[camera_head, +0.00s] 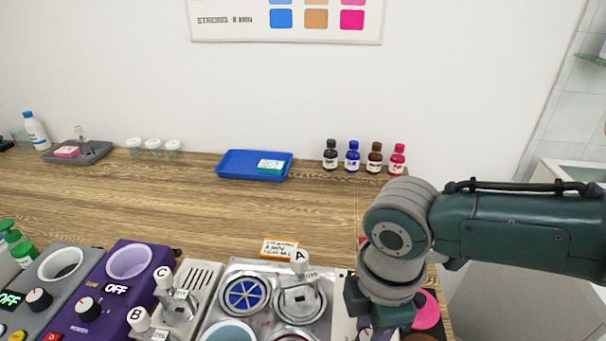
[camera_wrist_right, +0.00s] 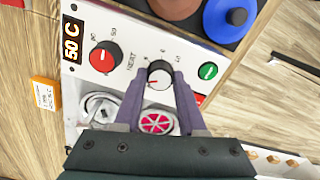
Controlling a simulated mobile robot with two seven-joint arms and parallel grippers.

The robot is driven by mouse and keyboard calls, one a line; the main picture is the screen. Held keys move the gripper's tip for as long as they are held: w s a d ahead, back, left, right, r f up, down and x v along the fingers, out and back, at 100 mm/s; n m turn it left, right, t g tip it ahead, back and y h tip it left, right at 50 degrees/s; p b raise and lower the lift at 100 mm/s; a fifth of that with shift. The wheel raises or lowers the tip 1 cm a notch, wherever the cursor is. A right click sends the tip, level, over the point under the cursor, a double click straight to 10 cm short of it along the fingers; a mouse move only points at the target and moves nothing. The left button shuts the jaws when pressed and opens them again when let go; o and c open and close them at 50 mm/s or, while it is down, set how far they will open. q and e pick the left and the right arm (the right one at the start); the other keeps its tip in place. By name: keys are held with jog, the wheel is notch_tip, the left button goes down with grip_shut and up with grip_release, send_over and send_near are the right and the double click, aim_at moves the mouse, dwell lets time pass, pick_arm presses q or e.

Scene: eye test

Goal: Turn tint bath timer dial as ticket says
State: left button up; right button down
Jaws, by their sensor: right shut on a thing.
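The tint bath unit has a white front panel (camera_wrist_right: 125,30). The timer dial (camera_wrist_right: 160,76), a black and white knob with printed numbers around it, is on this panel in the right wrist view. My right gripper (camera_wrist_right: 159,78) is shut on this dial, with one purple finger on each side. In the head view my right gripper (camera_head: 372,332) is at the bottom edge, and the arm hides most of the panel. The ticket (camera_head: 280,248), a small orange-edged card, lies behind the unit; its writing is too small to read. It also shows in the right wrist view (camera_wrist_right: 45,93). My left gripper is not in view.
Beside the timer dial are a heat dial (camera_wrist_right: 104,57), a "50 C" display (camera_wrist_right: 72,38) and a green button (camera_wrist_right: 208,71). A lidded metal bath (camera_head: 300,298) with handle A is left of my arm. A blue tray (camera_head: 226,166) and small bottles (camera_head: 352,157) stand at the back.

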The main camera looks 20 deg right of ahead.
aim_at(369, 338)
dwell(0.5)
jog(key=shift+c, duration=2.4)
grip_release()
jog(key=shift+r, duration=0.1)
notch_tip(369, 338, up, 10)
jog(key=p, duration=0.1)
jog(key=shift+p, duration=0.35)
